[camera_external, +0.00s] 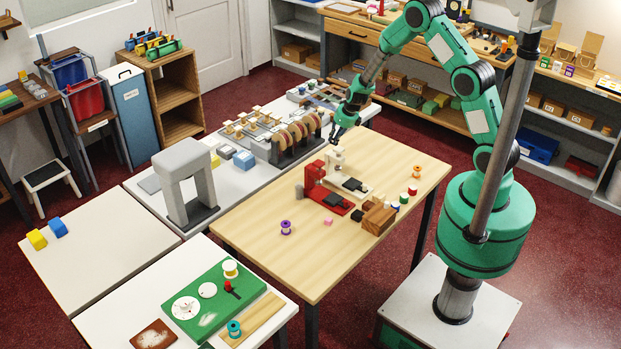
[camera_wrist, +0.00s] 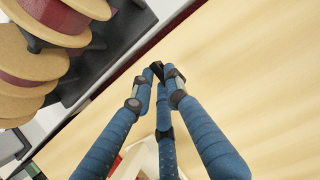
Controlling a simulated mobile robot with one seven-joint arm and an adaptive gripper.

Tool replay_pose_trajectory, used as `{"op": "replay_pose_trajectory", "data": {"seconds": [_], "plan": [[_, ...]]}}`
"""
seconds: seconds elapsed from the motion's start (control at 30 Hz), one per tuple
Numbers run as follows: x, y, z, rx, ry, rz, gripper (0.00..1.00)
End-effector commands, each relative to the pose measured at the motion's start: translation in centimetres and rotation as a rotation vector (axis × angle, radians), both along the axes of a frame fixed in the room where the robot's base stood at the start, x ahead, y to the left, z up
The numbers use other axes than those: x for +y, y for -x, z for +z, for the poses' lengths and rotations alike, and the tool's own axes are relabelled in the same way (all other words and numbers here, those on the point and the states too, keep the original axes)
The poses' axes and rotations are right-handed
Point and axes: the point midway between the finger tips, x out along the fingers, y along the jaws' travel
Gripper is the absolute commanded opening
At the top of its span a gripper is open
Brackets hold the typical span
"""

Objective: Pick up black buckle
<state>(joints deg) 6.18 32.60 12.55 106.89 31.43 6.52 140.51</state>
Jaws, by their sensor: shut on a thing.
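The black buckle (camera_wrist: 156,67) is a small dark piece at the fingertips in the wrist view, mostly covered by them. My gripper (camera_wrist: 160,77) has its blue fingers closed together on it. In the external view my gripper (camera_external: 336,138) hangs above the back edge of the wooden table, just beyond the white sewing machine. The buckle is too small to make out there.
On the wooden table (camera_external: 262,252) stand a red machine (camera_external: 316,176), a white machine (camera_external: 335,160), a wooden block (camera_external: 378,219) and several spools. The table's front left is mostly clear.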

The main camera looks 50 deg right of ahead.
Motion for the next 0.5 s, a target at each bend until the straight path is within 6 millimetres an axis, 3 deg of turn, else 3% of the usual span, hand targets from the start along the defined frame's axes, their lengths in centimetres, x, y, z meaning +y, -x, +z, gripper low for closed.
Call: {"op": "replay_pose_trajectory", "data": {"seconds": [0.5], "plan": [[0.5, 6.3, 0.2, 0.001, 0.0, -0.001, 0.04]]}}
